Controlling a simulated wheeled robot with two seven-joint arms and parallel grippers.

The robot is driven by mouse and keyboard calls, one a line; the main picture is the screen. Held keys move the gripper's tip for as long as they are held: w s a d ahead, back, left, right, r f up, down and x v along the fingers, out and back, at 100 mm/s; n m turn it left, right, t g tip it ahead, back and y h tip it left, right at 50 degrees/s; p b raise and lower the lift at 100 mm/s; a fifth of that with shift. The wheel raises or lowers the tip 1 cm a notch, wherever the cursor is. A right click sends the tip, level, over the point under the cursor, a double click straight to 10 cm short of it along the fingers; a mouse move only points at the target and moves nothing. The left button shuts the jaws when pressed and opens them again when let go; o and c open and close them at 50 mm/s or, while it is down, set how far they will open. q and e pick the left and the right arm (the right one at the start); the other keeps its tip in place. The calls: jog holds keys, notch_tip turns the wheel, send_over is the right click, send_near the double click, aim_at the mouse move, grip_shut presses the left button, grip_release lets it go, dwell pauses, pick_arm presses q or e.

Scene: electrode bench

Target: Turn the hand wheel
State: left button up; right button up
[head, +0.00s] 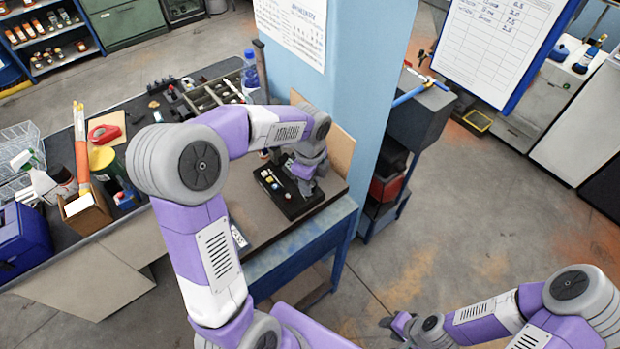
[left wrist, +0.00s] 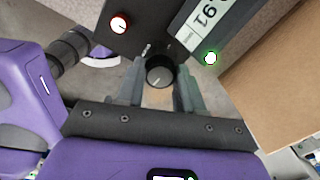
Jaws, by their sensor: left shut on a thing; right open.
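A black control box (head: 290,205) lies on the bench in the head view. In the left wrist view the box (left wrist: 150,18) carries a round black knob (left wrist: 159,72) with a pale pointer line. This knob is the only wheel-like part I can make out. My left gripper (head: 305,187) is over the box. In the left wrist view its fingers (left wrist: 159,80) stand on both sides of the knob, shut on it. My right gripper (head: 396,325) is open and empty at the lower right, away from the bench.
A blue bottle (head: 250,72) and tools crowd the left bench.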

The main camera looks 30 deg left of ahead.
pick_arm(q)
jog(key=shift+m, duration=0.4)
jog(key=o, duration=1)
jog(key=shift+o, duration=0.2)
notch_tip(320, 180, up, 8)
jog(key=shift+f, duration=0.2)
